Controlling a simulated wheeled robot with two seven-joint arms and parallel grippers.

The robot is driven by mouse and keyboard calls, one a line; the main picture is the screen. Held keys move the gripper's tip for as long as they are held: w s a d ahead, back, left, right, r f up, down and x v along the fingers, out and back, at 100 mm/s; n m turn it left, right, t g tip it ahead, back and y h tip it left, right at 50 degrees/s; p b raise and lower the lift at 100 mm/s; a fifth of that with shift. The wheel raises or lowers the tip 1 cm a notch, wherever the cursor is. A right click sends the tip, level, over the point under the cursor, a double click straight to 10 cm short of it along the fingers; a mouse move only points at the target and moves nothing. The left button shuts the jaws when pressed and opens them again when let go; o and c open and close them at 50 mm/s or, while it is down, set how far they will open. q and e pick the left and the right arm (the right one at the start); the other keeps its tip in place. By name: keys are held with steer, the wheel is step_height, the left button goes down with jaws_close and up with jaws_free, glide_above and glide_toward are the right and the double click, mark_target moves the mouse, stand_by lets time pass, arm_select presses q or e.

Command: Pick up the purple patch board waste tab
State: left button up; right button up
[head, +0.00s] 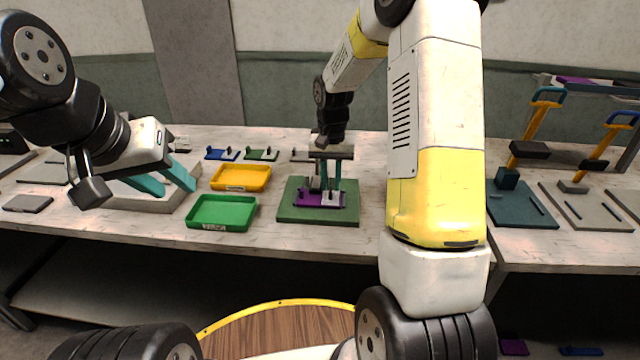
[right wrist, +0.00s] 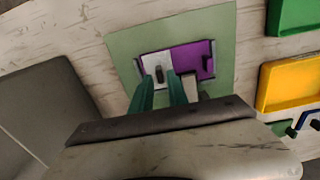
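The purple patch board (head: 305,201) lies on a green mat (head: 288,213) and shows in the right wrist view (right wrist: 190,58). A pale tab (right wrist: 151,64) with a dark upright grip (right wrist: 160,75) adjoins its purple part; I take this as the waste tab, and it shows in the head view (head: 331,197). My right gripper (right wrist: 161,80) points down over the pale tab, teal fingers apart on either side of the grip, with gaps visible. The head view shows its fingers (head: 331,180) low at the board. My left gripper (head: 165,182) is open and empty at the left, over a pale block.
A green tray (head: 222,225) and a yellow tray (head: 268,178) stand left of the mat. Small blue (head: 222,155) and green (head: 262,155) boards lie behind them. Presses with yellow levers (head: 529,130) stand on the right table. My right arm hides the table's middle right.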

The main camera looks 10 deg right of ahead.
steer(key=shift+f, duration=0.95)
steer(key=shift+c, duration=0.2)
jaws_close()
steer(key=shift+r, duration=0.1)
